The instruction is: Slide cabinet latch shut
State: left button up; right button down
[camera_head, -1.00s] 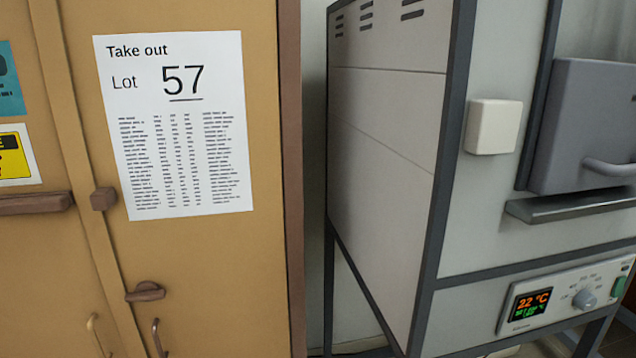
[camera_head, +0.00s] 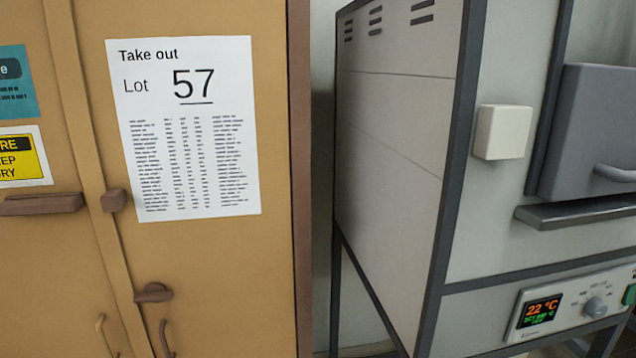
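A tan cabinet (camera_head: 220,290) with two doors fills the left of the head view. A brown latch bar (camera_head: 42,204) lies level on its left door. A small brown block (camera_head: 113,200) sits on the right door beside the door seam, with a gap between it and the bar's right end. Lower down, a brown turn-type catch (camera_head: 153,293) sits by the seam, with thin handles (camera_head: 165,338) below on both doors. Neither of my grippers is in view.
A grey muffle furnace (camera_head: 395,150) on a dark frame stands to the right, with a door handle (camera_head: 615,173), a ledge (camera_head: 575,212) and a control panel (camera_head: 570,305) reading 22 °C. A narrow gap separates it from the cabinet. A paper sheet (camera_head: 185,130) reads "Take out Lot 57".

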aim_at(65, 204)
jog(key=u, duration=1.45)
